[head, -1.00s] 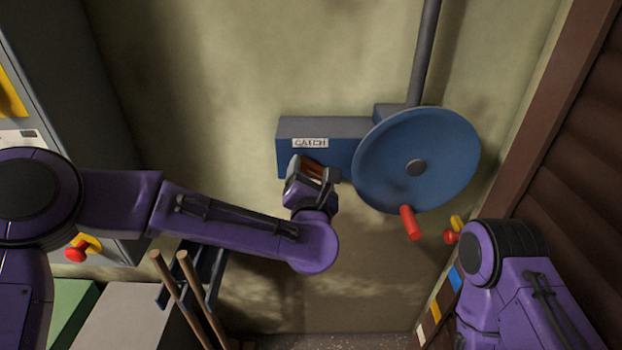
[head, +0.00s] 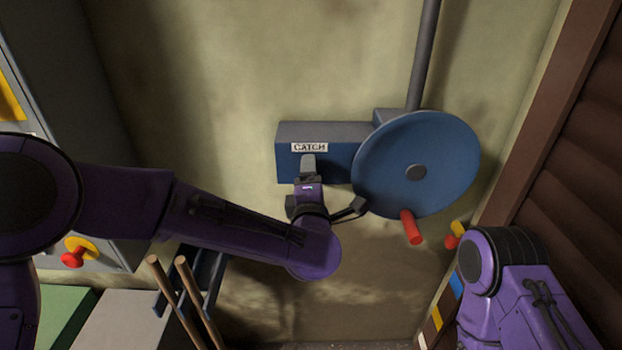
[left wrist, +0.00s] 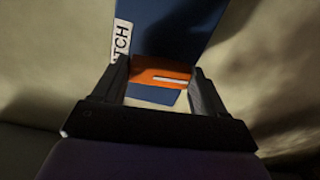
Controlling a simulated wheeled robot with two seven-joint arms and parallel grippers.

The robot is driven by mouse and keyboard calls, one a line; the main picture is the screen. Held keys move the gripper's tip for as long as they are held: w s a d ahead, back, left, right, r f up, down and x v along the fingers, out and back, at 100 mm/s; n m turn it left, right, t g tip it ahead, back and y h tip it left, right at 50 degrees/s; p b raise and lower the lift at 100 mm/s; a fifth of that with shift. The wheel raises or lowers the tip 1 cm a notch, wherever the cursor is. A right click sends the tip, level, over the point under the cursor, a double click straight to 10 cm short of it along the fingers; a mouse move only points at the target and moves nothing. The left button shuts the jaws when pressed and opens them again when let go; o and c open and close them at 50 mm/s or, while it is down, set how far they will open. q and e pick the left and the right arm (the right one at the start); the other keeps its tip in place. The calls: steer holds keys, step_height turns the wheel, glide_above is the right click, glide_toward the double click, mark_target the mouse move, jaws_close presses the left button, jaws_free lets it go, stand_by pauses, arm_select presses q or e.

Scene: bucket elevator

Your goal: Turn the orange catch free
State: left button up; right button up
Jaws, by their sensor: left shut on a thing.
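The orange catch (left wrist: 150,76) sits on the blue housing (left wrist: 180,30) and shows between my fingers in the left wrist view. My left gripper (left wrist: 159,72) is shut on it, one finger at each side. In the head view my left gripper (head: 308,168) is at the front of the blue housing (head: 340,165), just below the CATCH label (head: 310,147). The catch is hidden there behind the gripper. My right arm shows at the lower right of the head view, but its gripper is out of the picture.
A large blue wheel (head: 440,150) with a red handle (head: 411,228) stands right of the housing, close to my left wrist. A grey pipe (head: 424,60) runs up the wall. Wooden poles (head: 170,290) lean at lower left. A red and yellow knob (head: 78,252) is at left.

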arm_select(q)
steer(key=shift+m, duration=0.6)
steer(key=shift+f, duration=0.1)
steer(key=o, duration=1.1)
steer(key=shift+c, duration=0.2)
steer(key=shift+s, duration=0.15)
steer(key=s+b, duration=0.3)
steer(key=s, duration=0.7)
steer(key=shift+s, duration=0.15)
